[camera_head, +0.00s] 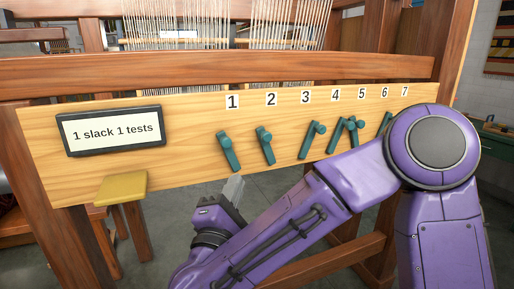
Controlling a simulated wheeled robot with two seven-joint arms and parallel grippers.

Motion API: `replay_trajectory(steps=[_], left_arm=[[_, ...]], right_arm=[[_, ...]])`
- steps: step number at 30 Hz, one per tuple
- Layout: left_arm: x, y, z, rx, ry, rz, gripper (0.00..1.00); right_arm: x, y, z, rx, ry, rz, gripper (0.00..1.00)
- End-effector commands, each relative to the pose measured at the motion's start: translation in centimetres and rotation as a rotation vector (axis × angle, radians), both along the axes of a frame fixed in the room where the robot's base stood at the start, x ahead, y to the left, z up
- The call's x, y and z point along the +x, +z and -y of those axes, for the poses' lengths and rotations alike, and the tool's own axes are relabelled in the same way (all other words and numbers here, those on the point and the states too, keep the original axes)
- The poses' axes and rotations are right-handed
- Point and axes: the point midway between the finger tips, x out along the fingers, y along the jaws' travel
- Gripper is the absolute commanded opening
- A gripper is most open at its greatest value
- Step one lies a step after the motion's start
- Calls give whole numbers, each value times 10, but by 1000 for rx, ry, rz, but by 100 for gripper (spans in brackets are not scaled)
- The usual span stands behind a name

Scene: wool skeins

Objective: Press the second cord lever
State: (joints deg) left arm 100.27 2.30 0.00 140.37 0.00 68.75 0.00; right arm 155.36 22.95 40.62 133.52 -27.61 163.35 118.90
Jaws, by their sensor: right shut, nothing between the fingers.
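The second cord lever (267,148) is a green lever under the number 2 label (271,100) on the light wooden board. Its lower end leans to the right. The first lever (230,154) stands to its left with a similar lean, and the third lever (311,142) to its right leans with its lower end to the left. My right gripper (233,188) is shut and empty, below the first lever and lower left of the second; any contact with the board cannot be told. My left gripper is out of view.
A display (112,130) reads "1 slack 1 tests". A yellow plate (122,188) juts from the board below it. Further levers, including the fourth (337,138) and fifth (353,133), stand to the right, where my arm hides part of the board. The wooden loom frame (220,68) rises behind.

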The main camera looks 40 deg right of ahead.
Motion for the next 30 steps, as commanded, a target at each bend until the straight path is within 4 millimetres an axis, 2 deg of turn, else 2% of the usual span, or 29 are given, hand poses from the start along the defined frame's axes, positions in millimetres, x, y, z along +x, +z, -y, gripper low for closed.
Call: replay_trajectory(steps=[1,6,10,15,18,30], left_arm=[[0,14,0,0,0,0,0],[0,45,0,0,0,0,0],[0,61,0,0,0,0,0],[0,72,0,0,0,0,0],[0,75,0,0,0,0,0],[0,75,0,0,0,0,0]], right_arm=[[7,9,9,5,-5,-6,0],[32,22,35,6,-6,-8,0],[50,28,55,4,-6,-7,0],[48,39,78,0,-5,-2,0],[48,42,85,-1,-3,-2,0],[48,41,88,-1,-2,-2,0]])
